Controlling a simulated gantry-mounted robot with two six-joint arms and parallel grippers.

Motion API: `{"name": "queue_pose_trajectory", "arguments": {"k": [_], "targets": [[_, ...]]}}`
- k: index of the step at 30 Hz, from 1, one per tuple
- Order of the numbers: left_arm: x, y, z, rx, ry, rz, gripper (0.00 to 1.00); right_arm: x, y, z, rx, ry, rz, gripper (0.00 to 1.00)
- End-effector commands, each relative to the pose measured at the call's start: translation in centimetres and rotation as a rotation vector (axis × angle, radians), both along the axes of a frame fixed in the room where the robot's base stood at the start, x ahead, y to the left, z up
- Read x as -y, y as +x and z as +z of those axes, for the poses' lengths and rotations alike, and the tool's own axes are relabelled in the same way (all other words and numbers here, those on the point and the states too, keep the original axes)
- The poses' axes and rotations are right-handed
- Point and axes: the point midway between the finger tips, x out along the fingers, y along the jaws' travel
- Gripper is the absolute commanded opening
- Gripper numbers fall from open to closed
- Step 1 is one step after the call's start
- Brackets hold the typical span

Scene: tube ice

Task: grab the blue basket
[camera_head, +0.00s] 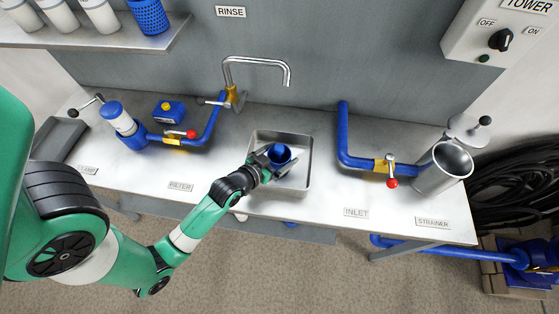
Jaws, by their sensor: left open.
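A blue perforated basket (149,16) stands upright on the shelf at the top left, beside white cylinders. My left gripper (279,163) is over the steel sink, far from that shelf, with its fingers open. A blue round open-topped piece (279,153) sits between or right beside the fingers; whether they touch it is too small to tell. My left gripper hides part of this piece. My right gripper is not in view.
The steel sink (297,187) is set in the pale bench (320,206) below a curved faucet (257,60). Blue pipes with red-tipped valves (391,182) stand on both sides. A steel strainer cylinder (443,167) is at the right. Bare bench lies near the INLET label.

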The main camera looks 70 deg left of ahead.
Motion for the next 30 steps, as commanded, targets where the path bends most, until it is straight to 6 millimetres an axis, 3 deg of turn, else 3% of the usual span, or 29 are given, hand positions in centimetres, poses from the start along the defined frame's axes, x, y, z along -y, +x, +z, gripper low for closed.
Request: {"name": "queue_pose_trajectory", "arguments": {"k": [5, 17, 25, 30], "targets": [[0.0, 0.0, 0.0, -0.001, 0.000, 0.000, 1.00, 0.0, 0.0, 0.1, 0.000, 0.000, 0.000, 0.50], [0.0, 0.0, 0.1, 0.001, 0.000, 0.000, 0.28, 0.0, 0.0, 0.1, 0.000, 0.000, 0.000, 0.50], [0.0, 0.0, 0.5, 0.002, 0.001, 0.000, 0.26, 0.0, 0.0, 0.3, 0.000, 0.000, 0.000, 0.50], [0.0, 0.0, 2.5, 0.003, 0.001, 0.000, 0.26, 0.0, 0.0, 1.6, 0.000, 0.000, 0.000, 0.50]]}}
